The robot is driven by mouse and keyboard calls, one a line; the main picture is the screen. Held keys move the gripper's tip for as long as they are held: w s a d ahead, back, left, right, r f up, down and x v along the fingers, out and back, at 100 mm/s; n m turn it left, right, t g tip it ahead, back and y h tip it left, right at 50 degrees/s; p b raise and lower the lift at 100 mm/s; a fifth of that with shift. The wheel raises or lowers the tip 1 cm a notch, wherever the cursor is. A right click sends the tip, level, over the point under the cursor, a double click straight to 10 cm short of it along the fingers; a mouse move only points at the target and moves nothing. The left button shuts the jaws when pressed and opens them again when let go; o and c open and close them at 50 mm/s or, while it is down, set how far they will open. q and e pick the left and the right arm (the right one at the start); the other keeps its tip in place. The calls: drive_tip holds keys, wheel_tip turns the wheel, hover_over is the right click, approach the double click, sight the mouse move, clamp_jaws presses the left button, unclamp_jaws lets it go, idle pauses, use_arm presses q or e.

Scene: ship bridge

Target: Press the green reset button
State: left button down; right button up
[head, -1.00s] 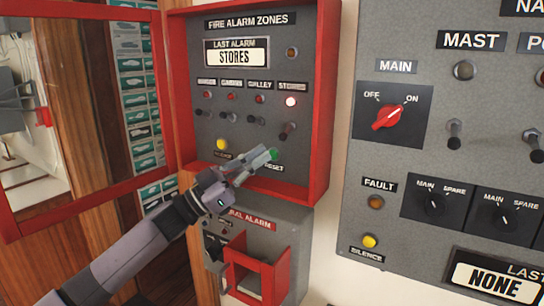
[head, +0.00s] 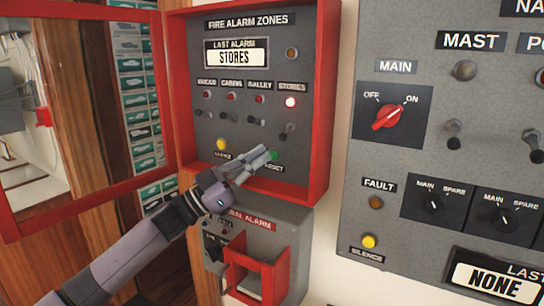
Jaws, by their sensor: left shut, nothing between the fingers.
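The green reset button (head: 273,155) is at the lower right of the fire alarm zones panel (head: 228,128), just above its RESET label. My left gripper (head: 266,155) is shut and empty, with its fingertips right beside the button's left side in the picture. The button shows more fully than the gripper allows me to judge depth, so I cannot tell whether they touch. My right gripper is not in the head view.
The panel sits in a red-framed box (head: 324,110) with its red door (head: 82,206) open to the left. A yellow button (head: 222,144) is left of my fingers. A general alarm box (head: 292,232) is below. A grey switch panel (head: 400,150) is at the right.

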use_arm(q)
drive_tip(key=shift+w, duration=0.1)
drive_tip(key=shift+w+d, duration=0.2)
drive_tip(key=shift+d, duration=0.05)
idle(0.4)
drive_tip(key=shift+w+d, duration=0.2)
drive_tip(key=shift+w, duration=0.2)
idle(0.4)
drive_tip(key=shift+s+r, duration=0.1)
drive_tip(key=shift+s, duration=0.05)
idle(0.3)
drive_tip(key=shift+s+a+p, duration=0.1)
drive_tip(key=shift+a+p, duration=0.05)
drive_tip(key=shift+p, duration=0.25)
drive_tip(key=shift+s+a, duration=0.3)
drive_tip(key=shift+s, duration=0.2)
drive_tip(key=shift+p, duration=0.35)
